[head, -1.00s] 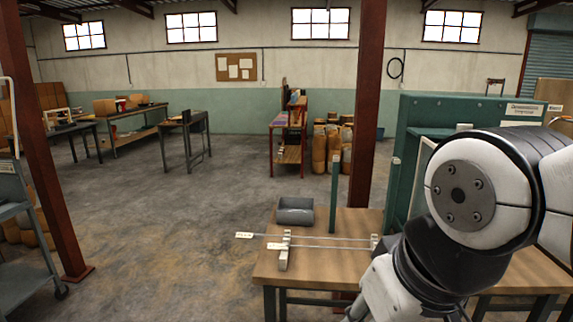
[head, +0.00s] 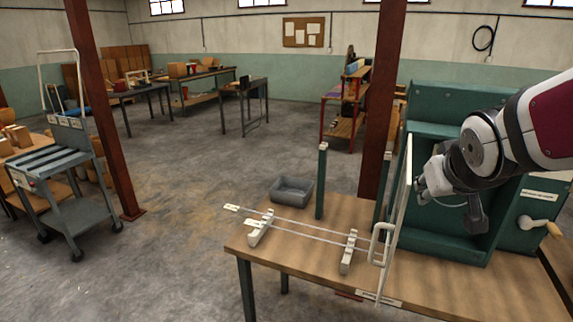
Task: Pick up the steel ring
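I cannot make out a steel ring for certain in the head view. My arm reaches in from the right, in front of a green cabinet-like frame (head: 445,242) on the wooden workbench (head: 440,290). My gripper (head: 432,188) is small and partly merged with the pale arm parts, so its fingers cannot be told open or shut. A pale upright frame with a rounded loop (head: 381,245) stands at the green frame's left side. Two thin rods (head: 300,230) with a white tag at the left end lie across two pale blocks (head: 260,229), left of my gripper.
A grey bin (head: 291,190) sits at the bench's far left edge. Green posts (head: 321,180) rise from the bench. A red column (head: 385,100) stands behind it. A grey trolley (head: 70,190) is at far left, with open floor between.

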